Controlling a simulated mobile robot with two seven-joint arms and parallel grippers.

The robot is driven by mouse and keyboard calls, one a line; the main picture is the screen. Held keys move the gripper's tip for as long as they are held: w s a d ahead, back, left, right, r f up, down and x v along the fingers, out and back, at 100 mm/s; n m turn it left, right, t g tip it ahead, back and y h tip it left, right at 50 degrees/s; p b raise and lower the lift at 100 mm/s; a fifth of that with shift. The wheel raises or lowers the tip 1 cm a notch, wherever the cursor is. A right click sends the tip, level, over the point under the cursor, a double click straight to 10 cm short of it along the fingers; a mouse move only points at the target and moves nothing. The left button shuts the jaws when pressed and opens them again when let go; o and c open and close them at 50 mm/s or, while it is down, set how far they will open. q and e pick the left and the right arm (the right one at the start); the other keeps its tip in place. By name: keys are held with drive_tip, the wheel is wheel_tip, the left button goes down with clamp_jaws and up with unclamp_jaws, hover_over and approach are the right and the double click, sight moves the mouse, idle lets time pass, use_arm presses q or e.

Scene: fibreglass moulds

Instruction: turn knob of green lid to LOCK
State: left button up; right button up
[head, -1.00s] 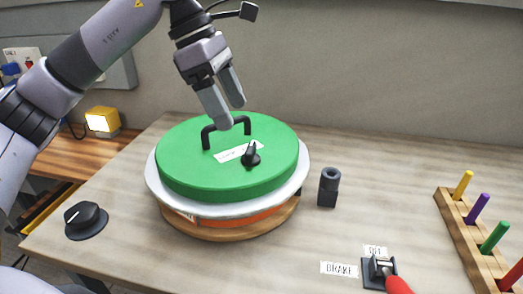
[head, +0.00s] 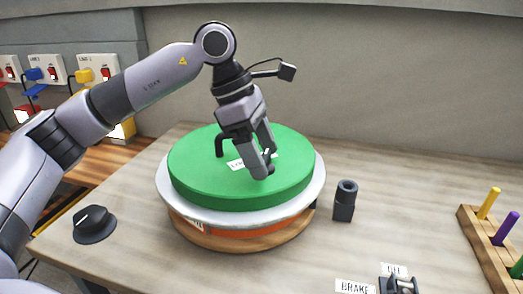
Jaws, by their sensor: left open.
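The green lid (head: 205,182) is a thick round disc on a white-rimmed mould on the table. Its black handle (head: 219,146) shows partly behind my left gripper. A white label (head: 237,164) lies on the lid, partly covered, and I cannot read its words. My left gripper (head: 266,163) points down at the lid, open, with its fingers around or right beside the small black knob (head: 269,156). The fingers hide most of the knob, so its pointing direction and any contact cannot be told. My right gripper is not in view.
A black dial (head: 93,223) sits at the table's left. A dark hollow cylinder (head: 345,200) stands right of the mould. A BRAKE label (head: 354,287) and a switch (head: 399,285) are at the front. A wooden peg rack (head: 482,243) is at right. Wall boxes (head: 97,68) hang at left.

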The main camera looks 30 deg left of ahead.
use_arm(q)
drive_tip(key=c, duration=1.1)
drive_tip(key=shift+o, duration=0.2)
drive_tip(key=shift+n, duration=0.4)
drive_tip(key=n+t+b, duration=0.1)
drive_tip(key=n, duration=0.2)
drive_tip(key=shift+s, duration=0.1)
drive_tip(key=n+t+y, duration=0.1)
drive_tip(key=n, duration=0.3)
drive_tip(key=shift+d+n+t+y+b, duration=0.2)
drive_tip(key=shift+n+t+y+b, duration=0.1)
drive_tip(key=shift+t+y+b, duration=0.1)
drive_tip(key=n, duration=0.2)
drive_tip(key=n+y, duration=0.1)
drive_tip(key=n, duration=0.1)
drive_tip(key=shift+s+d+t+y+b, duration=0.1)
drive_tip(key=shift+t+y+b, duration=0.2)
drive_tip(key=shift+d+n+y, duration=0.1)
drive_tip(key=shift+n+y, duration=0.7)
drive_tip(key=shift+n, duration=1.4)
drive_tip(key=shift+b, duration=0.3)
